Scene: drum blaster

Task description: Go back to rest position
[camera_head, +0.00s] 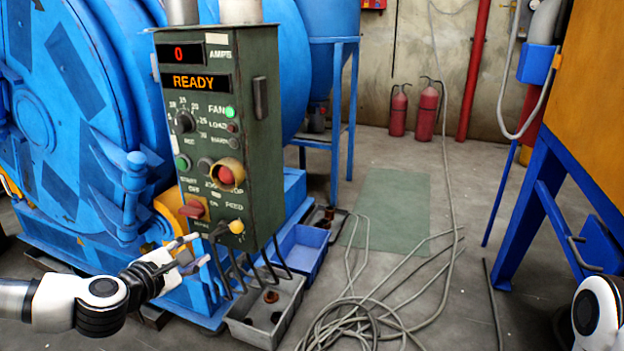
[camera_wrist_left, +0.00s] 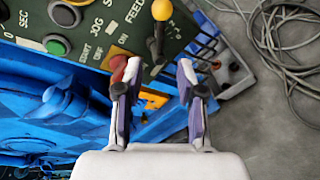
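My left gripper (camera_head: 190,252) is in front of the lower part of the green control panel (camera_head: 247,130). In the left wrist view the left gripper (camera_wrist_left: 158,78) has its two fingers apart with nothing between them. The panel's red switch (camera_head: 192,209) and yellow-knobbed lever (camera_head: 236,227) are just above the fingers. The yellow knob also shows in the left wrist view (camera_wrist_left: 162,10), beyond the fingertips. The panel display reads 0 and READY, and a green lamp beside FAN is lit. Of my right arm, only a white joint shows at the lower right; its gripper is out of view.
The blue drum machine (camera_head: 70,90) stands behind the panel. A blue bin (camera_head: 300,250) and a grey bin (camera_head: 265,312) sit on the floor below it. Cables (camera_head: 360,320) lie coiled on the floor. A blue-framed orange machine (camera_head: 595,100) is at right.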

